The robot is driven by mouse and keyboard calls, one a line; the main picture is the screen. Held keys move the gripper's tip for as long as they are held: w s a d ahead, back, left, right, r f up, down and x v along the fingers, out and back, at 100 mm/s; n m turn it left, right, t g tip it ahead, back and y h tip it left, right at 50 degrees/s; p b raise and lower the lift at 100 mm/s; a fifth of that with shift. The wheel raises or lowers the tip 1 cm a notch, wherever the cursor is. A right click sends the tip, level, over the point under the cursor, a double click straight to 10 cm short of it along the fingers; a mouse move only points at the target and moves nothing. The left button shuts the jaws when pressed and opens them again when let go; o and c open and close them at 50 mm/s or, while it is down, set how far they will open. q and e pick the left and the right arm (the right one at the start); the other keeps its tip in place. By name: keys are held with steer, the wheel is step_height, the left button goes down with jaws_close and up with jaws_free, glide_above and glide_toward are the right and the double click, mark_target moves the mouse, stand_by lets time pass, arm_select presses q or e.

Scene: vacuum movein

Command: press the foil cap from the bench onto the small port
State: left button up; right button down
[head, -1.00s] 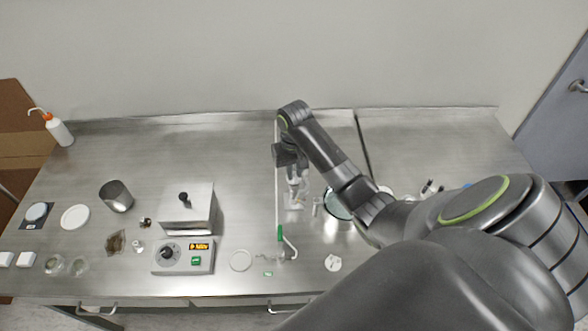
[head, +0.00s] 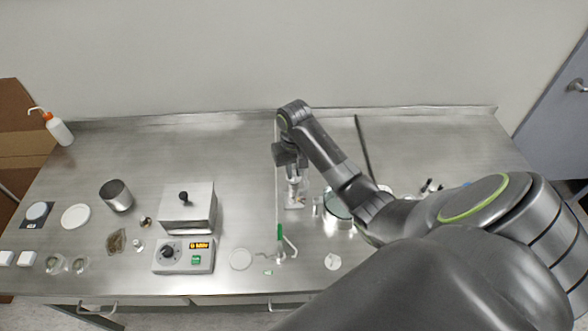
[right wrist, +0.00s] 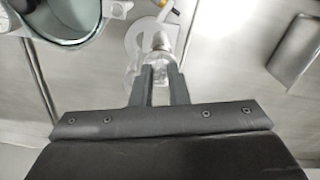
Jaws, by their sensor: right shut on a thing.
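My right gripper (head: 296,184) hangs over the middle of the bench, above clear glassware (head: 294,202). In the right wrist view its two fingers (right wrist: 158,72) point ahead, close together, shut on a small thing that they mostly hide. A small silvery, rounded piece (right wrist: 160,42) shows at the fingertips, and I take it as the foil cap. Pale clear glassware shows around and behind it. The small port cannot be made out, and I cannot tell whether the cap touches it. My left gripper is not in view.
A round metal vessel (head: 338,222) stands close to the right of the gripper; its rim also shows in the right wrist view (right wrist: 92,28). A thin upright rod (head: 276,180) is close on the left. A hotplate control box (head: 184,255) stands farther left.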

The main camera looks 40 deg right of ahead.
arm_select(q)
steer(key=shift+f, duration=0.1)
arm_select(e)
steer(key=shift+f, duration=0.55)
stand_by(0.7)
steer(key=c, duration=1.3)
jaws_free()
